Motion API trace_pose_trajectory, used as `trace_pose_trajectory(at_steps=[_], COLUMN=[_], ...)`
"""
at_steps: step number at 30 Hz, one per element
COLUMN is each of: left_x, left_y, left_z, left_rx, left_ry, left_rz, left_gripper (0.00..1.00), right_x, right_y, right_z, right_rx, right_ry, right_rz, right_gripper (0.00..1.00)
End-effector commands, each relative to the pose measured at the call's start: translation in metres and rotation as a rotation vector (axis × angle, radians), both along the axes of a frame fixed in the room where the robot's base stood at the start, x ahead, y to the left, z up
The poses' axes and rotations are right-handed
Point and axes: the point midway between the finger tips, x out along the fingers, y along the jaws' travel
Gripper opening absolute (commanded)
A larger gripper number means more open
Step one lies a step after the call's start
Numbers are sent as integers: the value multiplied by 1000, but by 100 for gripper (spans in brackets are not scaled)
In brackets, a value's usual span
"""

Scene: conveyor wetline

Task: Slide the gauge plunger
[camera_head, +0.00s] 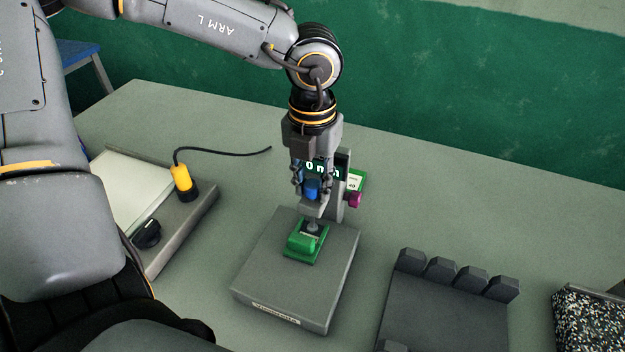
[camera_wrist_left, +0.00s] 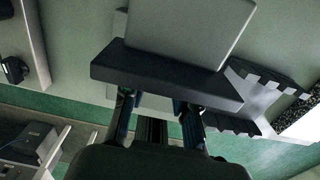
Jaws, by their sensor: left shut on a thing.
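The gauge has a wide grey base (camera_head: 295,270), an upright post and a dark display (camera_head: 341,164) partly hidden by my gripper; only part of its reading shows. In the left wrist view my fingers (camera_wrist_left: 160,112) run behind a dark slab (camera_wrist_left: 165,78), which hides the knob. My right gripper is not in view.
A magenta knob (camera_head: 354,199) juts from the post's right side. A dark slotted rack (camera_head: 440,305) stands to the right, with a speckled block (camera_head: 592,320) beyond. A grey device (camera_head: 185,225) with a yellow-black plug (camera_head: 184,182) and cable lies left. The table behind is mostly clear.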

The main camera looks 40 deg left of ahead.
Motion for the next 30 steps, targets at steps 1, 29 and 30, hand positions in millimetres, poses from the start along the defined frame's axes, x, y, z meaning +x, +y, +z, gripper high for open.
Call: trace_pose_trajectory(at_steps=[1,29,30], left_x=[0,0,0], left_y=[0,0,0], left_z=[0,28,28], left_rx=[0,0,0], left_ry=[0,-1,-1], left_rz=[0,0,0], left_gripper=[0,52,52], right_x=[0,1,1], right_y=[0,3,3], right_z=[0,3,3], right_rx=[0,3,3], right_ry=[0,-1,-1], right_rz=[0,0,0], right_gripper=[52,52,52])
